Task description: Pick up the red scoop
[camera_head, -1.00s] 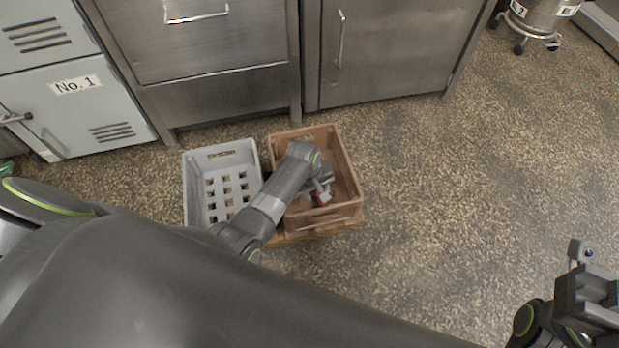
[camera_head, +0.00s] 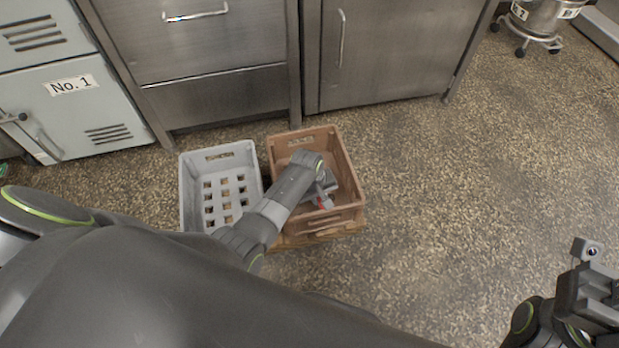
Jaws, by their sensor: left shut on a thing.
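The red scoop (camera_head: 327,203) shows as a small red patch inside the brown crate (camera_head: 345,217), near its front right. Most of it is hidden by my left gripper and by its small size in the view. My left gripper (camera_head: 322,198) reaches down into the brown crate from the left and is shut on the red scoop. My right gripper (camera_head: 591,262) is at the lower right edge, over the floor and far from the crate; its fingers do not show clearly enough to tell their opening.
A grey crate (camera_head: 246,154) with square holes stands left of the brown one. Both stand on a low wooden base (camera_head: 350,230). Steel cabinets (camera_head: 390,50) and a pale locker (camera_head: 80,110) are behind. The floor (camera_head: 460,180) to the right is clear.

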